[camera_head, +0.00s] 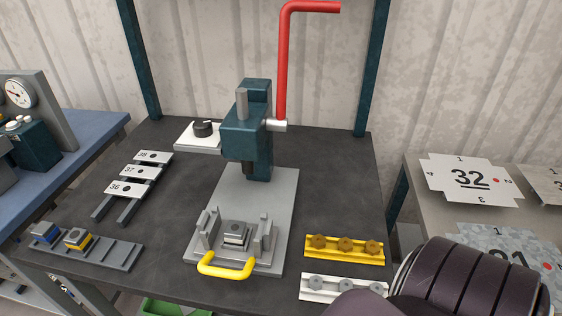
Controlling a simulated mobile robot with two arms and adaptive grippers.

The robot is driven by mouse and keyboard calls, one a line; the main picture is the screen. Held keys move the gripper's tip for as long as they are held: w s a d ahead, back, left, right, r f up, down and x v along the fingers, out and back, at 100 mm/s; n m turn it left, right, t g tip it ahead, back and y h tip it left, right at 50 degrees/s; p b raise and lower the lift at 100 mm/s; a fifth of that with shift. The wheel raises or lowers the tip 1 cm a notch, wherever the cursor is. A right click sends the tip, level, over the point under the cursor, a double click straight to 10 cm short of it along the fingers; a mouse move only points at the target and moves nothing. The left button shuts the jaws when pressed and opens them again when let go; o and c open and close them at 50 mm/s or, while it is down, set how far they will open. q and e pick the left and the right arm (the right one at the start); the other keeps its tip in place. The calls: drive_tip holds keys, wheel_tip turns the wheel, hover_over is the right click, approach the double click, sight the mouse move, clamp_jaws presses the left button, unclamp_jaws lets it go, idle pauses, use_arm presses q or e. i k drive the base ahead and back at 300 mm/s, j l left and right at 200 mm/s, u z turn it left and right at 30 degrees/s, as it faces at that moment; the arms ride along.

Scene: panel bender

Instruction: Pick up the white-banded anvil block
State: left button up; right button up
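A grey block (236,234) with a pale, whitish band sits in the fixture at the foot of the press (247,140), between two upright grey side pieces. It looks like the white-banded anvil block, though the band is small in this view. A blue-banded block (44,233) and a yellow-banded block (77,239) stand in the grey rack (120,256) at the front left. Neither of my grippers is in view. A dark part of my own arm fills the lower right corner and covers part of the white strip.
A yellow handle (227,268) sticks out in front of the fixture. The red lever (285,60) rises above the press. A yellow strip (344,247) and a white strip (318,288) with round pieces lie at right. Numbered plates (128,186) lie at left.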

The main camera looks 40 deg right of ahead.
sight(235, 233)
drive_tip(key=z, duration=0.95)
